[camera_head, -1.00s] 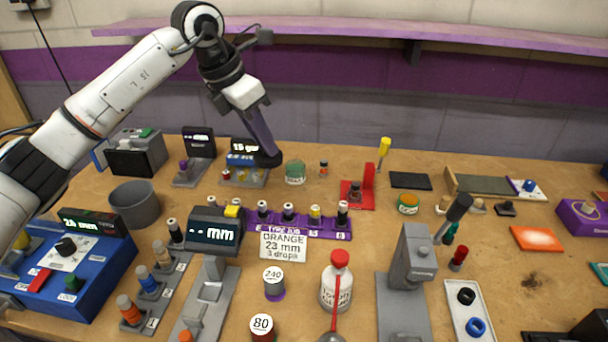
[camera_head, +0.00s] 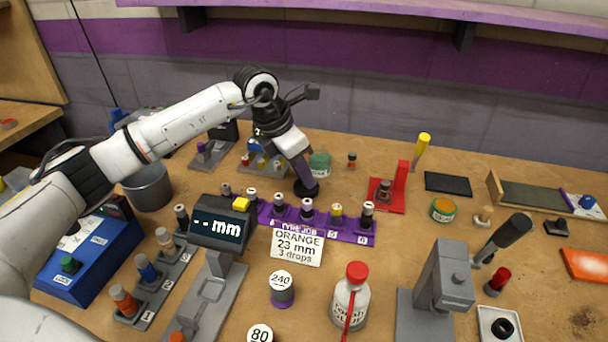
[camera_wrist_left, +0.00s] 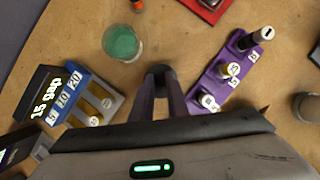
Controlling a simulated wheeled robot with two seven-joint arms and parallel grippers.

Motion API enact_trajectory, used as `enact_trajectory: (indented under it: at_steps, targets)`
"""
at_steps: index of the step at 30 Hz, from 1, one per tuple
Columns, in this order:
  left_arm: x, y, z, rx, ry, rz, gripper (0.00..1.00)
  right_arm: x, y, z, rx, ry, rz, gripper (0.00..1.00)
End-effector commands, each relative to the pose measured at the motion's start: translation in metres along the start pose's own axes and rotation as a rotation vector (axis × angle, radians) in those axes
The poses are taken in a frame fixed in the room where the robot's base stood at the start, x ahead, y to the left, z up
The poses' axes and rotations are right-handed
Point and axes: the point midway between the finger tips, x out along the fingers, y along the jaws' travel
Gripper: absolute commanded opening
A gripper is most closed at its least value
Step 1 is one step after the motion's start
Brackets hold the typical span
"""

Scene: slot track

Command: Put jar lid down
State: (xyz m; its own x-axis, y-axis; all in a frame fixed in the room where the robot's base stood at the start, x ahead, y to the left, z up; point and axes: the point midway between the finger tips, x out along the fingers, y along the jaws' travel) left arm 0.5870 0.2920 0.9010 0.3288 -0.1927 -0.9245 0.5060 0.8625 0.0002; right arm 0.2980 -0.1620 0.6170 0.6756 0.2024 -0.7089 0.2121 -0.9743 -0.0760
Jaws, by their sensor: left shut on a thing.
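The left gripper (camera_head: 304,180) points down and is shut on a dark round lid (camera_head: 307,188), seen at the fingertips. In the left wrist view the gripper (camera_wrist_left: 161,82) hides most of the dark lid (camera_wrist_left: 160,70). The lid is just above or on the table; I cannot tell which. A glass jar with green contents (camera_head: 320,165) stands just behind it in the head view. In the left wrist view the green jar (camera_wrist_left: 122,42) is open-topped, up and left of the fingers and apart from them. The right gripper is not in view.
A purple rack (camera_head: 345,229) of small bottles stands close in front of the lid. A gap-block stand (camera_head: 268,170) is to the left. A red stand (camera_head: 387,200) is to the right. Some bare table lies between jar, rack and red stand.

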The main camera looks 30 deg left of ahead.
Motion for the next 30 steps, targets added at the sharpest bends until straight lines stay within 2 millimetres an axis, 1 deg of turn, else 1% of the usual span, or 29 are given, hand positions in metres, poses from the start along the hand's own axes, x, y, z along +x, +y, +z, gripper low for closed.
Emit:
enact_trajectory:
  at_steps: [2, 11, 12, 14, 15, 24, 27, 29, 30]
  targets:
    - [0.006, 0.0, -0.002, 0.0, -0.001, -0.001, 0.0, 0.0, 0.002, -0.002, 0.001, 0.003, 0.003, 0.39]
    - [0.009, 0.0, -0.003, 0.001, -0.001, -0.001, 0.0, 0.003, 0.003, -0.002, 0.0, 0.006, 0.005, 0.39]
    - [0.009, 0.0, -0.003, 0.001, -0.002, -0.001, 0.16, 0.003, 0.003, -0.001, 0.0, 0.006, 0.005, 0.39]
    - [0.008, 0.0, -0.003, 0.001, -0.002, -0.001, 0.26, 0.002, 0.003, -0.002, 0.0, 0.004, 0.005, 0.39]
    - [0.008, 0.0, -0.003, 0.001, -0.002, -0.001, 0.33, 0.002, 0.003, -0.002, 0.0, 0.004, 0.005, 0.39]
    - [0.007, 0.0, -0.002, 0.001, -0.002, -0.001, 0.33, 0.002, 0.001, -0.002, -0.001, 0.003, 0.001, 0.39]
    - [0.001, 0.0, -0.001, 0.001, -0.003, 0.0, 0.33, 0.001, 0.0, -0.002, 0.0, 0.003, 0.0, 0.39]
    - [-0.006, 0.0, -0.001, 0.002, -0.004, 0.001, 0.33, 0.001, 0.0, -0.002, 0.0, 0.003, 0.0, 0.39]
    - [-0.013, 0.0, -0.001, 0.002, -0.004, 0.001, 0.33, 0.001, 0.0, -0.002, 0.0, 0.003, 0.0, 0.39]
